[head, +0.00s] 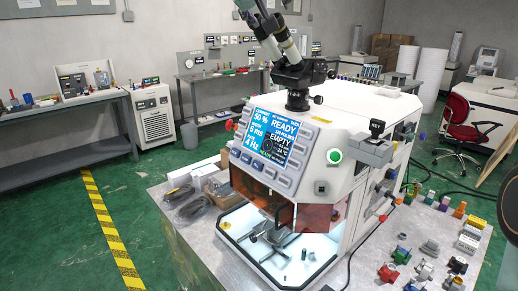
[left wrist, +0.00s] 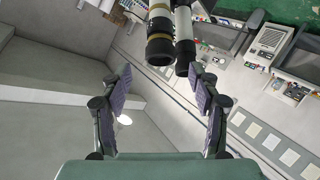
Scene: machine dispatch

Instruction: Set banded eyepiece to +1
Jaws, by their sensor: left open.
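The microscope (head: 298,78) stands on top of the white machine (head: 345,105), with two pale tubes tilted up towards the top edge of the head view. In the left wrist view the banded eyepiece (left wrist: 160,40) is dark with tan bands, beside a plainer dark-ended eyepiece (left wrist: 184,42). My left gripper (left wrist: 161,77) is open, its two padded fingers spread to either side below the eyepiece ends, with nothing between them. The dial setting cannot be read. My right gripper is not in view.
The metal table (head: 190,225) holds coiled cables and several small coloured parts at the right. Benches (head: 70,135) line the wall, with a red chair (head: 470,130) at right. Green floor lies open at left.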

